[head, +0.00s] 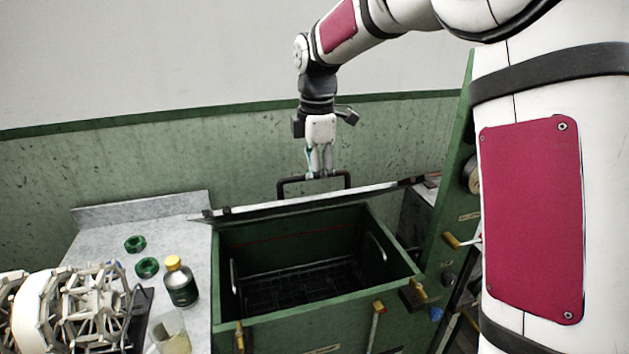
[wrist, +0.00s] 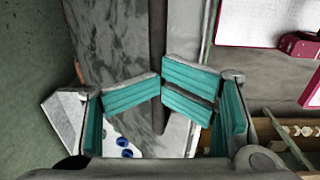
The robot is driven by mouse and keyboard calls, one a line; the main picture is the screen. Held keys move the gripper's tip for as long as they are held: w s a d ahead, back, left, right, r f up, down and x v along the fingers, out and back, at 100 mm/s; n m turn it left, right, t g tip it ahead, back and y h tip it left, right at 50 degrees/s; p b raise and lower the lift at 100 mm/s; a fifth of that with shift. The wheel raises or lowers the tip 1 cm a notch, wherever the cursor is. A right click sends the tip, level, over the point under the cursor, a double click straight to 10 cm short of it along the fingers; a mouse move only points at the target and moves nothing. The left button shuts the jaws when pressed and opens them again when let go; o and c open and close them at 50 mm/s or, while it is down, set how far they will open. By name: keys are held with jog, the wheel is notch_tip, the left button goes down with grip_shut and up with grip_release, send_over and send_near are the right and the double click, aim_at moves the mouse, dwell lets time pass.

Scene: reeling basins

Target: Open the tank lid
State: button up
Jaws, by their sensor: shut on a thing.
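The green tank (head: 318,318) stands in the middle of the head view with its top uncovered. Its dark interior holds a black grid. The tank lid (head: 290,204) is raised at the tank's back and shows as a thin, nearly edge-on strip. A dark bar handle (head: 284,189) stands up from it. My gripper (head: 320,174) is shut on this handle from above. In the wrist view, the gripper's teal finger pads (wrist: 161,95) close around the dark handle bar (wrist: 157,42), with the grey, stained lid face (wrist: 115,45) behind. The contact itself is partly hidden by the fingers.
A grey counter (head: 190,240) on the left holds green rings (head: 147,267), a yellow-capped bottle (head: 181,284), a glass beaker (head: 172,333) and a white frame reel (head: 75,310). A green machine (head: 452,215) stands right of the tank. The wall (head: 150,165) is close behind the lid.

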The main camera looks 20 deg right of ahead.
jog(key=shift+s+f, duration=0.25)
jog(key=shift+f, duration=0.1)
jog(key=w+r+b, duration=0.1)
jog(key=w+r, duration=0.2)
jog(key=r, duration=0.4)
jog(key=w+r+b, duration=0.1)
jog(key=w+r, duration=0.3)
jog(key=r, duration=0.3)
jog(key=shift+r, duration=0.15)
dwell(1.4)
dwell(0.5)
